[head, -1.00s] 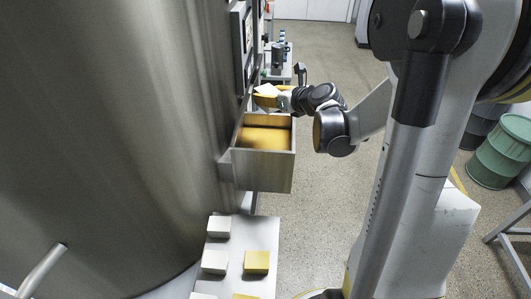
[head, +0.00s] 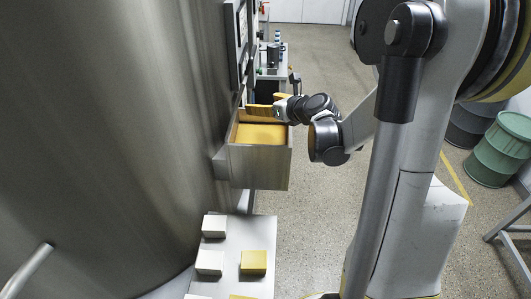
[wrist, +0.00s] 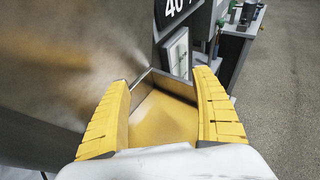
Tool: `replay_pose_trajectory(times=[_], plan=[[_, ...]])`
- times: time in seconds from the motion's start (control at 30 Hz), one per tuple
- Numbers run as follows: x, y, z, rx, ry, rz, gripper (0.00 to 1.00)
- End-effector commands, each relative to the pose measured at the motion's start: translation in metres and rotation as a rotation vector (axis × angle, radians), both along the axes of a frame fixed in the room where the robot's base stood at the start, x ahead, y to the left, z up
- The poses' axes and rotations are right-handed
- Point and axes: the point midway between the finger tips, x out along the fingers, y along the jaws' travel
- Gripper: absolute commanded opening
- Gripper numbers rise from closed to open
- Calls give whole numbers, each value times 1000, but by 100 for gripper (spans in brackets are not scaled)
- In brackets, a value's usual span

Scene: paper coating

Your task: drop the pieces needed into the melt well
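The melt well (head: 259,167) is a metal box fixed to the side of the big tank, with yellow melt inside; it also shows in the wrist view (wrist: 140,88). My gripper (head: 262,107) is over the well's far part. Its yellow fingers are spread apart and empty in the wrist view (wrist: 163,84), with the melt visible between them. On a pale shelf (head: 262,229) below lie white blocks (head: 213,227) (head: 209,262) and a yellow block (head: 254,262). More blocks are cut off at the bottom edge. No separate piece shows in the melt.
The large steel tank (head: 110,120) fills the left side. A bench with bottles (head: 272,58) stands beyond the well. Green (head: 498,150) and dark drums stand at the right. The floor between is open.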

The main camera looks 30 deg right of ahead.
Motion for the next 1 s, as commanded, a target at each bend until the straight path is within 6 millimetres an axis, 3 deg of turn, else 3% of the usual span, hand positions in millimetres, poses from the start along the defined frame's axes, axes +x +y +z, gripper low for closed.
replay_pose_trajectory(times=[0.27, 0.7, 1.0], plan=[[-10, -1, 4, 0, 0, -1, 76], [-92, -10, 38, 1, 0, -3, 76], [-111, -12, 46, 0, 0, -1, 76]])
